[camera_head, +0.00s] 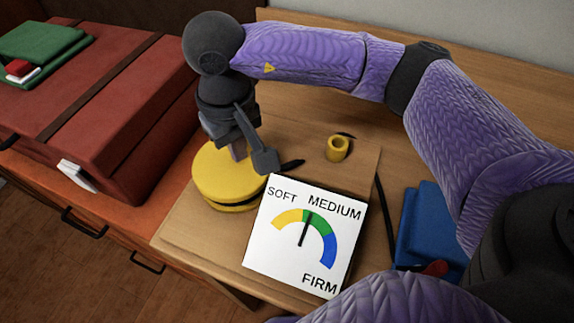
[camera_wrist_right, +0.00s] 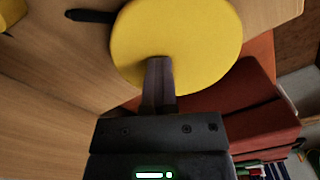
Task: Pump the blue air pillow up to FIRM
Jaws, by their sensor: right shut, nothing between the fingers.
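The round yellow pump (camera_head: 215,180) stands on the wooden board, with a dark gap under its top disc. My right gripper (camera_head: 240,153) is shut and empty, pointing down over the pump's top. In the right wrist view, the shut fingertips (camera_wrist_right: 160,65) overlap the yellow disc (camera_wrist_right: 190,30); I cannot tell whether they press it. The white gauge (camera_head: 285,254) reads SOFT, MEDIUM and FIRM; its needle points near the start of the green band. A blue object (camera_head: 425,222), likely the air pillow, lies at the right, partly hidden by my arm. My left gripper is not in view.
A red suitcase (camera_head: 110,120) with a green folded item (camera_head: 45,40) on it stands at the left. A small yellow ring (camera_head: 338,148) lies behind the gauge. A dark tube (camera_head: 386,220) runs between gauge and blue object. The front board edge is clear.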

